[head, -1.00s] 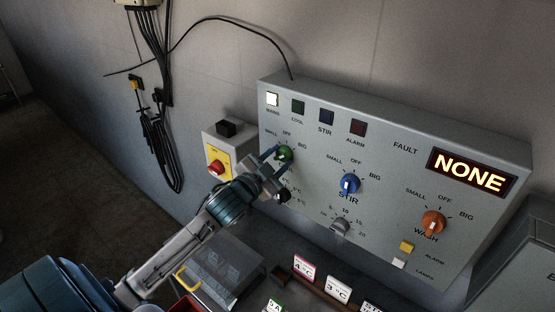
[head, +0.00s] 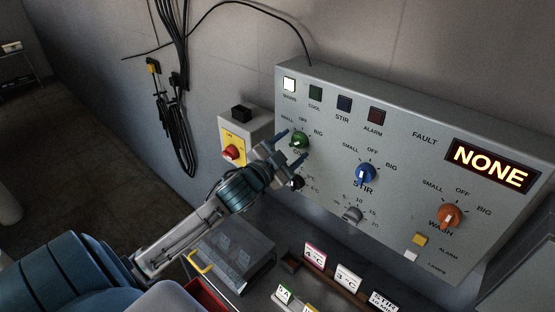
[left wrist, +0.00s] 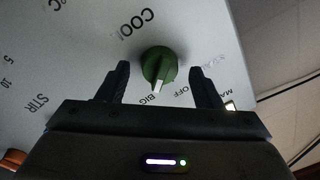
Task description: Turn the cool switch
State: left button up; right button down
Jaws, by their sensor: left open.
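The cool switch is a green knob (head: 299,140) at the left of the grey control panel (head: 400,130). It also shows in the left wrist view (left wrist: 158,64), where its white mark points between BIG and OFF, closer to BIG. My left gripper (head: 292,143) is open in front of it. In the left wrist view, the two fingers of the left gripper (left wrist: 160,72) stand on either side of the knob with a gap at each side. I cannot tell how deep they reach. My right gripper is not in view.
Blue stir knob (head: 365,174) and orange wash knob (head: 450,215) sit further right. The mains lamp (head: 289,84) is lit; the cool lamp (head: 315,93) is dark. A red rotary switch (head: 231,152) is left of the panel. Small label cards (head: 348,277) stand below.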

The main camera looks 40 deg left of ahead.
pick_arm(q)
jog(key=s+b, duration=0.2)
jog(key=s, duration=0.7)
jog(key=shift+s+a+f, duration=0.15)
jog(key=shift+s+f, duration=0.15)
jog(key=shift+s, duration=0.1)
